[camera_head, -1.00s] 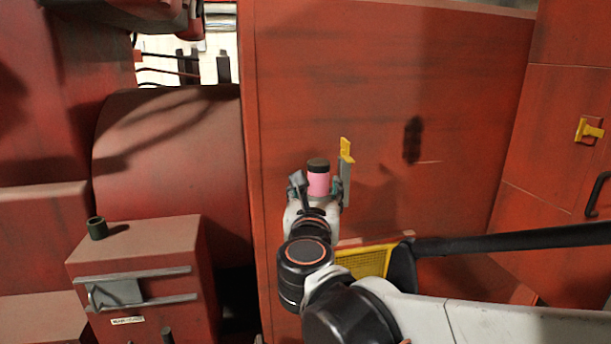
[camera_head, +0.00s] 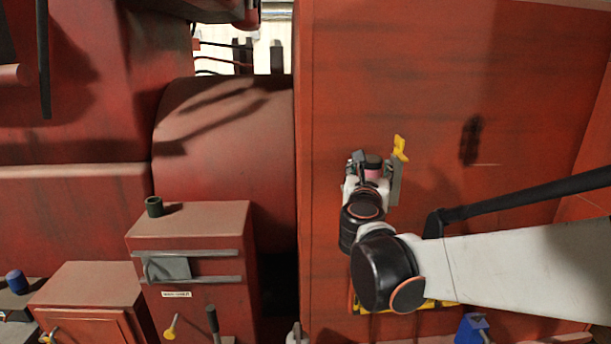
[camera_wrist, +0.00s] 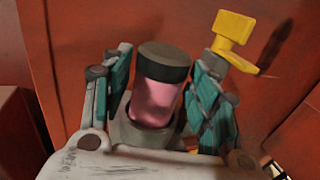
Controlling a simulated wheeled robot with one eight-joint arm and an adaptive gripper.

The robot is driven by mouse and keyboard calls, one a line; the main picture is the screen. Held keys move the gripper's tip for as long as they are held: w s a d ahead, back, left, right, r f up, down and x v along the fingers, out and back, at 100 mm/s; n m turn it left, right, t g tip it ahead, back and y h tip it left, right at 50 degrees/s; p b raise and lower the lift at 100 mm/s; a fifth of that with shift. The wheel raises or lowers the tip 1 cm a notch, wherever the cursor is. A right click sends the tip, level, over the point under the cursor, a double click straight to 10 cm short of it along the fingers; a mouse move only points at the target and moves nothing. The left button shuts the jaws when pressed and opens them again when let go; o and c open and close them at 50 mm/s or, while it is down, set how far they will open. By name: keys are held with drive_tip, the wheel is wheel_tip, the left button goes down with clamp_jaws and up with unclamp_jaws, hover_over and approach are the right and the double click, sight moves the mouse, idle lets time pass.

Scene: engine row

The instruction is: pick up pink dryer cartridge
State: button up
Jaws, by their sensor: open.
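The pink dryer cartridge (camera_wrist: 155,100) is a pink cylinder with a dark grey cap. In the wrist view it stands upright, slightly tilted in the picture, its lower end in a grey round seat (camera_wrist: 143,133). In the head view only a strip of pink (camera_head: 373,175) and the cap show above my wrist. My gripper (camera_wrist: 165,62) is open, its teal-padded fingers on either side of the cartridge. A gap shows on the left; the right finger is close, and contact cannot be told. My gripper also shows in the head view (camera_head: 376,168).
A yellow-handled lever (camera_wrist: 233,35) stands close behind my right finger. A large red panel (camera_head: 430,80) rises behind. To the left are a red box (camera_head: 190,225) with a dark green cup (camera_head: 154,206) on top, and a blue-capped part (camera_head: 17,281).

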drive_tip(key=shift+x, duration=1.05)
drive_tip(key=c, duration=1)
drive_tip(key=shift+r, duration=0.1)
